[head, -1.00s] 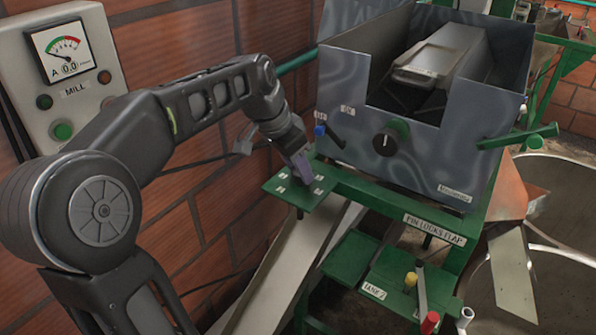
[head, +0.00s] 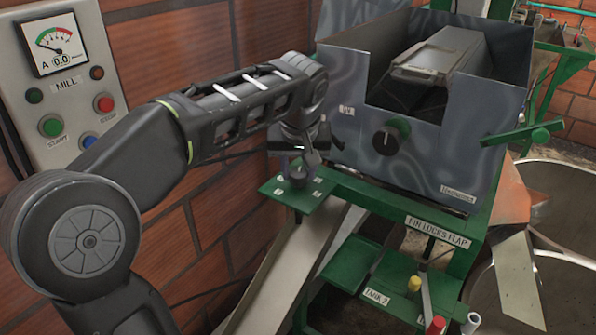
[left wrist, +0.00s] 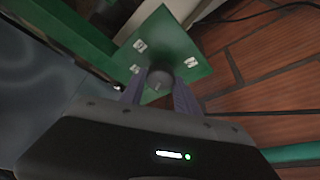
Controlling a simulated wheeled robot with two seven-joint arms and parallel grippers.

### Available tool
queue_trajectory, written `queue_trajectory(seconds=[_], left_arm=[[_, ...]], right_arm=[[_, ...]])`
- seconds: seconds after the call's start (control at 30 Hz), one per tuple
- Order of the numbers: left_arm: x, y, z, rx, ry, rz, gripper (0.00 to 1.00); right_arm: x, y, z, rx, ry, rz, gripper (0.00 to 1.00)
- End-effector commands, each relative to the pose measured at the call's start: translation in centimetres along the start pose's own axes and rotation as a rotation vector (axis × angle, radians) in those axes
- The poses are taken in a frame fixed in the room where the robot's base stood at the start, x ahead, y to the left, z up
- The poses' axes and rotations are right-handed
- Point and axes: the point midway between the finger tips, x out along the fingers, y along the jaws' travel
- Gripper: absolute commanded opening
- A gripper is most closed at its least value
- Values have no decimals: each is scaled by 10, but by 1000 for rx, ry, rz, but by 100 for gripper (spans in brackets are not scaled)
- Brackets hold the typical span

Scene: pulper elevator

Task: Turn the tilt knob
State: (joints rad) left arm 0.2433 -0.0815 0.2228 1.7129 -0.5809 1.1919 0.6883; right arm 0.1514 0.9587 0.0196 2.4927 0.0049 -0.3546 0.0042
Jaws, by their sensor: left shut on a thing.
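A dark grey round knob (head: 298,177) sits on a small green plate (head: 318,190) with little white labels around it, beside the metal hopper. In the left wrist view the same knob (left wrist: 160,79) stands on the green plate (left wrist: 172,42), between my two purple-grey fingers. My left gripper (head: 300,162) reaches down over the plate and is shut on this knob. In the left wrist view the gripper (left wrist: 157,92) has one finger on each side of it. The labels are too small to read. My right gripper is not in view.
The metal hopper (head: 455,155) stands right of the plate, with a black knob (head: 385,141) and a green lever (head: 522,134) on its front. The MILL panel (head: 67,100) is on the brick wall at left. Below are a pale chute (head: 290,270) and a green TANK 2 stand (head: 350,276).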

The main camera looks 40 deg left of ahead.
Motion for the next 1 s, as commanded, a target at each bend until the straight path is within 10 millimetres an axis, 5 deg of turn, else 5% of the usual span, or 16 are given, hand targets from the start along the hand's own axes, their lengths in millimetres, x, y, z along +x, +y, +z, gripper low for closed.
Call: queue_trajectory(seconds=[0.37, 1.0], left_arm=[[-1, 3, -1, -329, -3, -138, 0], [-3, 7, -3, -843, -2, -351, 0]], right_arm=[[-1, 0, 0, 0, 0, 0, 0], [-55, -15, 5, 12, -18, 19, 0]])
